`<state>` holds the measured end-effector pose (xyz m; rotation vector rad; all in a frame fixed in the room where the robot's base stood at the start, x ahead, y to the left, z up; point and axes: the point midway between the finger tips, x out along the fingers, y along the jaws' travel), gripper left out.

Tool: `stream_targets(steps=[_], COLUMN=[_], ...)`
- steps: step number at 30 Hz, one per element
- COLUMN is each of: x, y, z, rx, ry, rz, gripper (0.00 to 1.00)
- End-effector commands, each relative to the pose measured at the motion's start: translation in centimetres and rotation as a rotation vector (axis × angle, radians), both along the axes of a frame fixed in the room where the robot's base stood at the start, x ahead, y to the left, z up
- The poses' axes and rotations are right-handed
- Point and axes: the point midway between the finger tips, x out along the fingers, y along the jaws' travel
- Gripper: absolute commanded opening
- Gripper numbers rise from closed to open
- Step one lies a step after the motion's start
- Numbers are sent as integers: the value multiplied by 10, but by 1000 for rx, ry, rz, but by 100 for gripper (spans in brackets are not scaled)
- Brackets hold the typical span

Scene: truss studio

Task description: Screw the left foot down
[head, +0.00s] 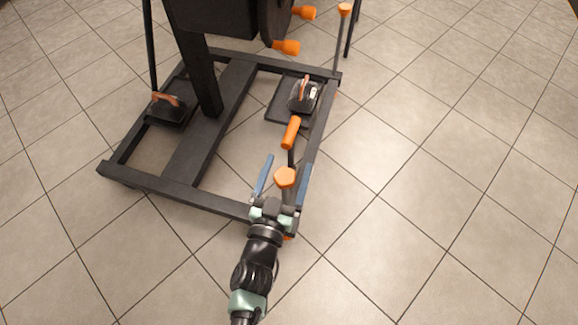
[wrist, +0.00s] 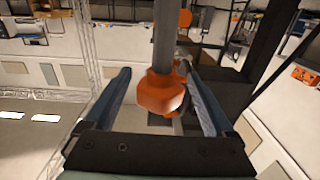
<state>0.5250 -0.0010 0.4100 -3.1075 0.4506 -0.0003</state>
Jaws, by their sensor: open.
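An orange knob (head: 285,178) tops a grey upright rod at the front right corner of the black wheeled frame (head: 165,186). A bit of orange shows at floor level below that corner. My gripper (head: 289,161) is open, with one blue finger on each side of this knob. In the wrist view the orange knob (wrist: 161,93) and its grey rod (wrist: 165,45) stand between the open fingers, with a gap to each finger. A second orange knob (head: 345,9) tops another rod at the frame's far right corner.
Two black pads with brown handles lie inside the frame, one at left (head: 170,108) and one at right (head: 304,96). An orange grip (head: 291,133) stands just beyond the near knob. A black column (head: 198,70) rises from the frame. The tiled floor (head: 440,190) at right is clear.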

Motion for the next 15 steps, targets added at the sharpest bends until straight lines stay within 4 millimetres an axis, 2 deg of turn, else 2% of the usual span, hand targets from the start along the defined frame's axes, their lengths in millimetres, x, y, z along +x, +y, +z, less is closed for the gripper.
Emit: stream_targets(steps=[6, 15], x=[12, 14], y=[-5, -5], z=[-1, 0], rx=[-1, -2], ry=[0, 1], rz=[-1, 1], gripper=[89, 89])
